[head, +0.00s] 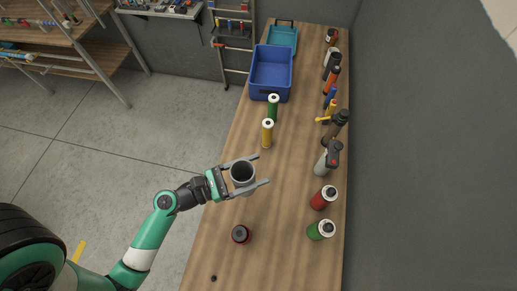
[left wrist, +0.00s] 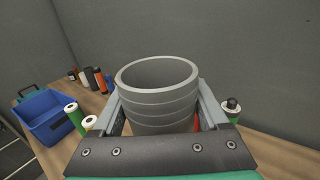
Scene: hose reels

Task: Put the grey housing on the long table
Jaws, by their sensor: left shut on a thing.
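The grey housing (head: 242,174) is a hollow ribbed cylinder, open at the top. My left gripper (head: 262,170) has one finger on each side of it and is shut on it. In the left wrist view the housing (left wrist: 157,90) stands upright between the fingers. The long table (head: 290,140) is a wooden bench along the right wall, and the housing is over its left-middle part. Whether the housing touches the table top cannot be told. My right gripper is not in view.
A yellow canister (head: 267,134) and a green one (head: 273,107) stand beyond the gripper, before a blue crate (head: 271,70). Several bottles and tools line the wall side, including a red canister (head: 323,198). The table's near middle is clear.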

